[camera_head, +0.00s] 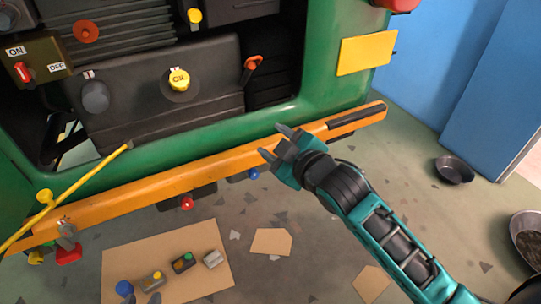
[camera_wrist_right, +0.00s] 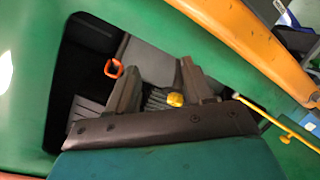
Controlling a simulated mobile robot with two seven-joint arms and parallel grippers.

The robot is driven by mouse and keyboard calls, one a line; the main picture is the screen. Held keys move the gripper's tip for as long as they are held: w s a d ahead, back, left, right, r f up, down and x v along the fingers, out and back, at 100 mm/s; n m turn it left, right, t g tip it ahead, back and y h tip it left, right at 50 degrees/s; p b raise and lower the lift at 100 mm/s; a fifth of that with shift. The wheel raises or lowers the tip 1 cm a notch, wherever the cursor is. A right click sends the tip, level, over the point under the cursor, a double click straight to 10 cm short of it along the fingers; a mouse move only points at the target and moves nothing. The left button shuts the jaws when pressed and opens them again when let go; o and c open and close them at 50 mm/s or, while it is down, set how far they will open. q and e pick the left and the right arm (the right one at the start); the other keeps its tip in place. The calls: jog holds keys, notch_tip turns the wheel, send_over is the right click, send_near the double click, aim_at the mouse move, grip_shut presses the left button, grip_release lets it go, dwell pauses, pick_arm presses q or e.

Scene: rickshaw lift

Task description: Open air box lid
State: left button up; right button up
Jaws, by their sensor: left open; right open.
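A dark engine housing (camera_head: 140,95) sits in the green frame's opening, with a yellow OIL cap (camera_head: 179,80) and an orange lever (camera_head: 251,64) at its right edge. Above it is a dark ribbed part (camera_head: 125,35) with a round orange knob (camera_head: 86,31). I cannot tell which dark part is the air box lid. My right gripper (camera_head: 276,144) is open and empty, in front of the orange bar, below the lever. The right wrist view shows its fingers (camera_wrist_right: 160,82), with the OIL cap (camera_wrist_right: 175,99) between and an orange loop (camera_wrist_right: 114,68) beyond.
The orange bar (camera_head: 190,179) crosses in front of the green frame (camera_head: 340,85). A yellow rod (camera_head: 80,186) slants at left. Cardboard (camera_head: 200,240) with small parts lies on the floor. Dark bowls (camera_head: 454,169) stand at right, near a blue wall (camera_head: 440,60).

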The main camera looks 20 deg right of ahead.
pick_arm(q)
jog(key=shift+s+a, duration=0.25)
jog(key=shift+s, duration=0.15)
pick_arm(e)
jog(key=shift+s+d+f+m, duration=0.15)
jog(key=shift+s+f+m, duration=0.15)
jog(key=shift+f+m, duration=0.45)
